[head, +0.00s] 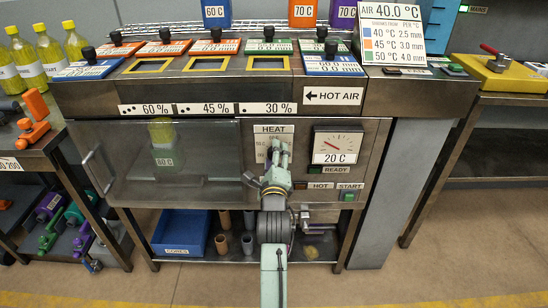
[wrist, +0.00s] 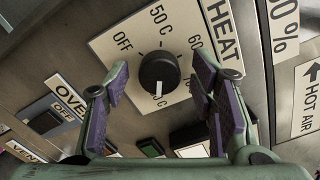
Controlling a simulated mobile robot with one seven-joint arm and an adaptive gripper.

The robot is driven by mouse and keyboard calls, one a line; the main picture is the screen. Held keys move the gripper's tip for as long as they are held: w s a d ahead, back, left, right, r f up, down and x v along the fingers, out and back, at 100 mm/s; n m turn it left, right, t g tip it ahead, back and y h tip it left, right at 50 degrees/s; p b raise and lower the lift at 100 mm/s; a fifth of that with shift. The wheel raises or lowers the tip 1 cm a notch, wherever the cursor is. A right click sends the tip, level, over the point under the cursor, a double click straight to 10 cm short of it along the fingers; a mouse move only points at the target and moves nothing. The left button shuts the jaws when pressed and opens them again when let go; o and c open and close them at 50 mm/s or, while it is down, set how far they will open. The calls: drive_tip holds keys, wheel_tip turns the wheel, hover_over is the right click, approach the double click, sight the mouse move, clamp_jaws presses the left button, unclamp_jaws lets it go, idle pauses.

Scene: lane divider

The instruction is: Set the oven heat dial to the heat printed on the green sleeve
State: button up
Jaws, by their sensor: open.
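The black heat dial (wrist: 158,72) sits on a white plate with OFF, 50 C and part of a 60 visible. Its white mark is at the lower edge in the wrist view, on the side away from 50 C. My gripper (wrist: 160,82) is open, one purple-padded finger on each side of the dial; I cannot tell whether either touches. In the head view my gripper (head: 278,150) covers most of the HEAT plate (head: 262,148). A green sleeve (head: 165,157), apparently marked 80 C, shows dimly through the oven glass around a yellow-topped bottle.
The temperature gauge (head: 338,146) reads 20 C, right of the dial. READY, HOT and START (head: 349,196) controls sit nearby. An OVEN switch (wrist: 45,118) is left in the wrist view. The oven door handle (head: 97,170) sticks out at left.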

drive_tip(key=s, duration=1.2)
idle(0.3)
